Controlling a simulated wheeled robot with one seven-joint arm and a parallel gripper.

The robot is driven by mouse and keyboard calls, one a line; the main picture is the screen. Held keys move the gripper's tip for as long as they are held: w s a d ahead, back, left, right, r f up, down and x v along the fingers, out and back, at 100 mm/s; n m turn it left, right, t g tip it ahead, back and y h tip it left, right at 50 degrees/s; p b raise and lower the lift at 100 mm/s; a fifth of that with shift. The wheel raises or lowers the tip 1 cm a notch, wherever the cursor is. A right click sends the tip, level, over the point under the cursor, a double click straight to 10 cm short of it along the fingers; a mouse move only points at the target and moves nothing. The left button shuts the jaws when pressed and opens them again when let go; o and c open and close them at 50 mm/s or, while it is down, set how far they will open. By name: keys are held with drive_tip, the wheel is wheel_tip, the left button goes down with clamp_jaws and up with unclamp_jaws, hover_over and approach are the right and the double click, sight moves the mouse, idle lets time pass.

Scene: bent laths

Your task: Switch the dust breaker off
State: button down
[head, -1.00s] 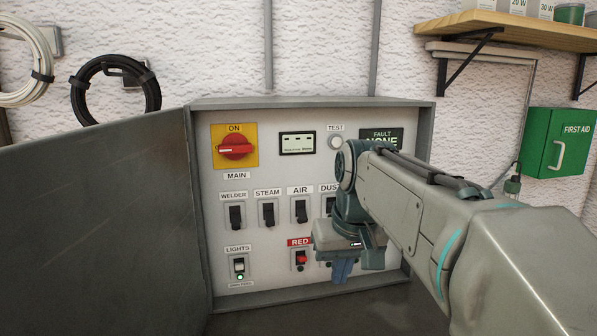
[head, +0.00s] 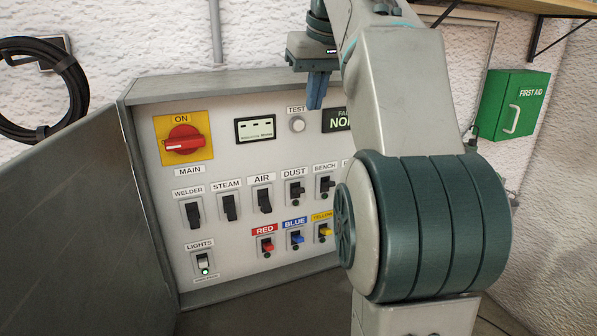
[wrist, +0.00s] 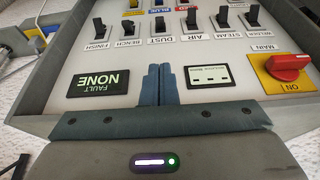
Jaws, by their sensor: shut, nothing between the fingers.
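The dust breaker (head: 295,193) is a black lever switch under its DUST label, in the row of breakers on the grey panel. It shows in full in the head view, and upside down in the wrist view (wrist: 160,25). Its lever stands differently from the air breaker's (head: 264,199); I cannot tell for certain which way it is set. My gripper (head: 315,104) is shut and empty, blue fingers together. It hangs near the panel's top, above the dust breaker and apart from it. In the wrist view the fingertips (wrist: 160,68) lie between the fault display and the meter.
The bench breaker (head: 325,187) is close beside dust on the right. Red, blue (head: 296,238) and yellow switches sit below. The red main switch (head: 183,140) is upper left. The open cabinet door (head: 70,215) stands at left. My arm hides the panel's right side.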

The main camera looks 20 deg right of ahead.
drive_tip(key=shift+f, duration=0.1)
drive_tip(key=b, duration=0.1)
approach(297, 187)
drive_tip(key=x, duration=0.5)
drive_tip(key=shift+s+a+f, duration=0.15)
drive_tip(key=shift+s, duration=0.15)
drive_tip(key=shift+f+b, duration=0.1)
drive_tip(key=shift+b, duration=0.3)
